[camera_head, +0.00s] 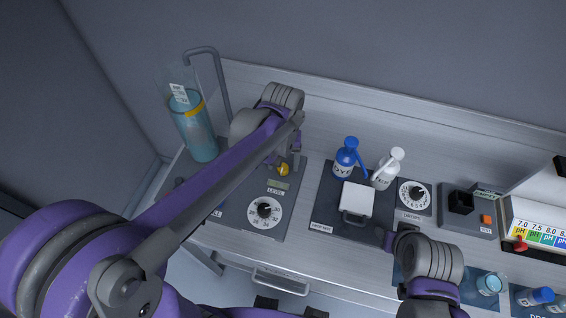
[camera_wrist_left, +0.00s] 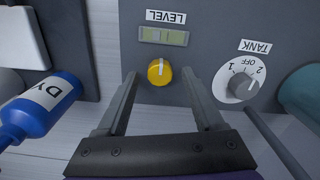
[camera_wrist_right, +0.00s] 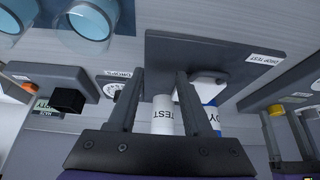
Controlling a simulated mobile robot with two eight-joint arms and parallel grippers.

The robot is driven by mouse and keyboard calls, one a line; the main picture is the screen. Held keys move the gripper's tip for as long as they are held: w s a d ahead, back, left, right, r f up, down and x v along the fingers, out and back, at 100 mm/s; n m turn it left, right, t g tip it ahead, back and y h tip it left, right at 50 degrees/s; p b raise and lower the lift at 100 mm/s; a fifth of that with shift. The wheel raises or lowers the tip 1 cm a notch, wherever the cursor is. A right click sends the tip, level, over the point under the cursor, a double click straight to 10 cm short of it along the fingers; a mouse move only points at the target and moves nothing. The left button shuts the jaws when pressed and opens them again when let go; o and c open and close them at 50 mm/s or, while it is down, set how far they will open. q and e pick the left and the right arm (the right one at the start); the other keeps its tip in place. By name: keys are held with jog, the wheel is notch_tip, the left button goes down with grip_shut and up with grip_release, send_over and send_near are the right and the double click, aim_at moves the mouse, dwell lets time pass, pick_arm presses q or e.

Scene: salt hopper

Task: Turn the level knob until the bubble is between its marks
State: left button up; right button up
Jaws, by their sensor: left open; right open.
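In the left wrist view the knob (camera_wrist_left: 159,72) has a pale pointer line, and the greenish vial (camera_wrist_left: 163,37) is by the LEVEL label. The bubble is too small to make out against the marks. My left gripper (camera_head: 287,158) is open, with its fingers on either side of the knob and visible gaps to it. My right gripper (camera_head: 384,238) is open and empty, near the white block on the drop test plate.
A numbered dial (camera_head: 264,211) is on the same panel, and a TANK knob (camera_wrist_left: 241,85) is beside the level knob. A teal cylinder (camera_head: 196,130) stands at the left. A blue dye bottle (camera_head: 345,160), white test bottle (camera_head: 385,170) and white block (camera_head: 356,199) are to the right.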

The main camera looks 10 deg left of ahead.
pick_arm(q)
jog(key=shift+f, duration=0.25)
pick_arm(e)
jog(key=shift+s, duration=0.1)
pick_arm(q)
grip_shut()
jog(key=shift+m, duration=0.8)
pick_arm(e)
jog(key=shift+s+f, duration=0.1)
jog(key=shift+f, duration=0.3)
pick_arm(q)
jog(key=shift+m+b, duration=0.3)
jog(key=shift+m, duration=0.2)
pick_arm(e)
jog(key=shift+s+f, duration=0.1)
pick_arm(q)
grip_release()
